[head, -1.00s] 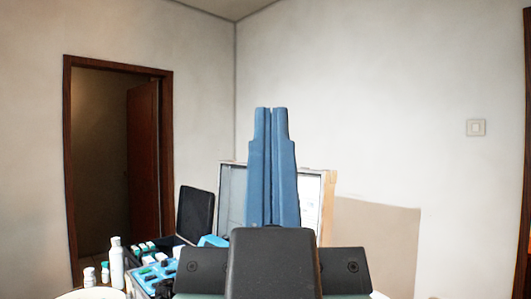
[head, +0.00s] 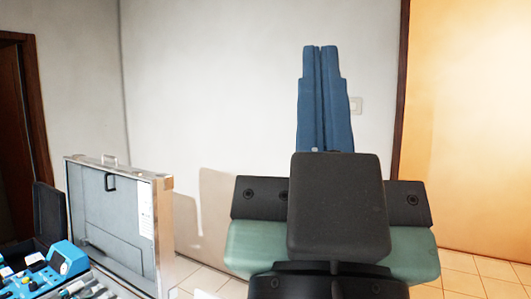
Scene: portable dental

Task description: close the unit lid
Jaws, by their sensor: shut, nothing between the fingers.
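The unit lid (head: 112,208) stands upright and open at the left in the head view. It is a grey panel with a metal rim, a dark handle on its inner face and a light handle on its top edge. The unit's body below it shows only in part, at the bottom left. My gripper (head: 320,48) points up, to the right of the lid and apart from it. Its two long blue fingers are shut together with nothing between them.
A blue device (head: 66,259) and small dental items sit in front of the lid at the lower left, beside a raised black case lid (head: 49,211). A white wall stands behind. Tiled floor (head: 470,272) is clear at the right.

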